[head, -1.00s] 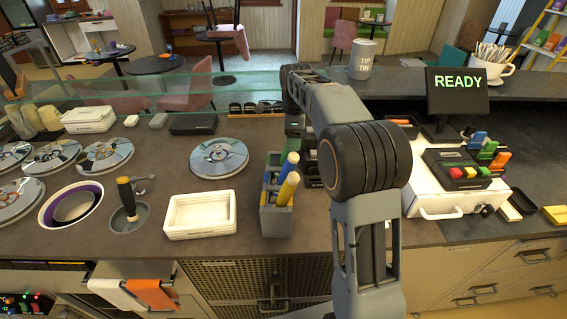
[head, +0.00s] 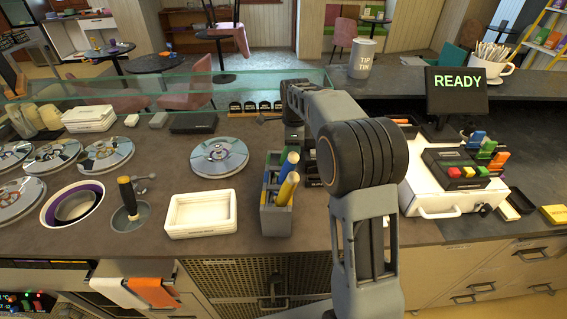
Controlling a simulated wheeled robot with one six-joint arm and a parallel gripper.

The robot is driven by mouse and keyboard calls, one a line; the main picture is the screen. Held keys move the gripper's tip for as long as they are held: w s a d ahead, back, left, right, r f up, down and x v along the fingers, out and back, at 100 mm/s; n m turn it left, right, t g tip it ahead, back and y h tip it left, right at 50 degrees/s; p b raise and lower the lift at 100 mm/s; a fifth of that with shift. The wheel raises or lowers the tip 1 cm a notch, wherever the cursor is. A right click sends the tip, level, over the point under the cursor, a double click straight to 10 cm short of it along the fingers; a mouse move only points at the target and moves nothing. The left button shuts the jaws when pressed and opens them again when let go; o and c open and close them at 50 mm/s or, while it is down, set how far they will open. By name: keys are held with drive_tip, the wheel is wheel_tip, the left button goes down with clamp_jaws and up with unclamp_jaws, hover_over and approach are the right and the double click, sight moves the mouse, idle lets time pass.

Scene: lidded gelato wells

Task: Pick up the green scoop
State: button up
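A grey holder (head: 276,218) stands on the dark counter, left of my arm. The end of my arm, with my gripper (head: 294,138), is behind the holder and partly hidden by the handles and my own arm. Its fingers cannot be made out. A small dark, spoon-like shape (head: 267,118) shows just left of my wrist.
A white tray (head: 200,214) lies left of the holder. Round metal lids, including one at the back (head: 219,157), cover wells. A low glass guard (head: 180,91) runs behind. A white cash drawer (head: 440,197) stands right of my arm. A scoop well (head: 130,213) is further left.

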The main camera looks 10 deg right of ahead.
clamp_jaws()
drive_tip(key=shift+r, duration=0.1)
